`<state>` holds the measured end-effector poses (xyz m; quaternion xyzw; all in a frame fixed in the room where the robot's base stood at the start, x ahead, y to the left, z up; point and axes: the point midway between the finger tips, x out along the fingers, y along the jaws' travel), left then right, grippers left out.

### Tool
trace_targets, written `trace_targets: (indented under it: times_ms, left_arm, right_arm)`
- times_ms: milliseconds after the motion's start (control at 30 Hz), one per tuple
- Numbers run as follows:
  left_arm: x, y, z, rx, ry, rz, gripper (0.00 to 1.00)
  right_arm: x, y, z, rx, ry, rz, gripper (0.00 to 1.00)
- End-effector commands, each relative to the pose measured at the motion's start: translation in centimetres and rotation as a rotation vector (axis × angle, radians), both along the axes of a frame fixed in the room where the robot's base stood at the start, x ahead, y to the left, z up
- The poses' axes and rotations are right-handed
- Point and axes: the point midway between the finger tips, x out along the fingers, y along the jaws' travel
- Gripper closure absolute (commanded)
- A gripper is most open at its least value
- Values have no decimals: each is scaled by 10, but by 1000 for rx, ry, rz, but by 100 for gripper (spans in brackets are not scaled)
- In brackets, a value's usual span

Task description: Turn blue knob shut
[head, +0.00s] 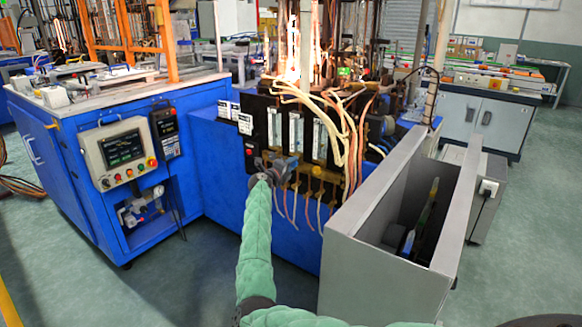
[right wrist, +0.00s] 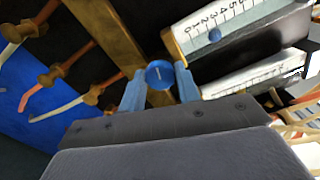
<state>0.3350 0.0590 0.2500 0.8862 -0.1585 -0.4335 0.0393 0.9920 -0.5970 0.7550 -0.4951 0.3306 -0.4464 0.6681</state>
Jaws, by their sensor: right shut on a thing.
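The blue knob (right wrist: 160,74) is round, with a pale line on its face, and shows in the right wrist view. My right gripper (right wrist: 160,88) is shut on it, with one light-blue finger on each side. In the head view my green-sleeved right arm reaches up to the dark valve panel, where my right gripper (head: 270,168) is at the panel's lower left. The knob is hidden behind the gripper there. A white scale with numbers (right wrist: 215,28) stands just beyond the knob in the wrist view. My left gripper is not in view.
Several pale hoses (head: 325,110) hang in front of the panel, right of my gripper. A grey open-topped metal box (head: 385,285) stands close on the right of my arm. A blue cabinet with a control screen (head: 122,148) is at left. Floor between is clear.

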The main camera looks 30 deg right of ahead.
Motion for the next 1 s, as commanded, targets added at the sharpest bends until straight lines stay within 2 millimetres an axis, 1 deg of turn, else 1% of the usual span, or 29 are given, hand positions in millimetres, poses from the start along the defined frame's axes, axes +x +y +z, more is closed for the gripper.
trace_targets:
  times_ms: [33,200,233,300,333,667,767,1000]
  left_arm:
    - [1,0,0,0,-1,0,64]
    - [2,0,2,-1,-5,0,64]
    - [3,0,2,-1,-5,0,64]
    - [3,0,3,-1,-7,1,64]
    - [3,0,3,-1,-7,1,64]
    - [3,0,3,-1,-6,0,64]
    - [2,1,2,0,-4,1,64]
    - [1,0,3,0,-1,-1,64]
  right_arm:
    - [-1,1,-4,3,4,-1,90]
    - [-1,1,-5,3,5,-2,90]
    - [-1,1,-5,3,5,-2,64]
    - [-1,1,-4,3,4,-1,50]
    - [-1,1,-4,2,4,-1,46]
    - [-1,3,-2,1,3,0,46]
    - [-4,11,-2,1,3,1,46]
    - [-18,44,-3,1,3,0,46]
